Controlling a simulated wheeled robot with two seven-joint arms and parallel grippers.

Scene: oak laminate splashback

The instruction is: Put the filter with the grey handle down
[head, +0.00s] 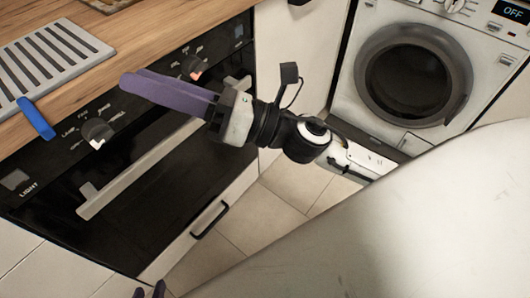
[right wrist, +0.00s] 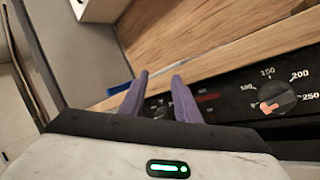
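A grey slotted metal filter (head: 48,62) lies on the wooden worktop at the upper left of the head view. A blue tab (head: 36,118) sticks out from its front edge past the worktop edge; blue also shows in the right wrist view (right wrist: 118,90). I cannot make out a filter with a grey handle. My right gripper (head: 128,84) is empty in front of the oven's control panel, right of the blue tab; its purple fingers stand apart in the right wrist view (right wrist: 160,75).
A black oven (head: 120,190) with knobs and a long bar handle (head: 150,165) stands under the worktop (head: 150,30). A dark-edged item (head: 108,4) is cut off at the top. A washing machine (head: 360,60) stands at the right. The worktop between filter and that item is clear.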

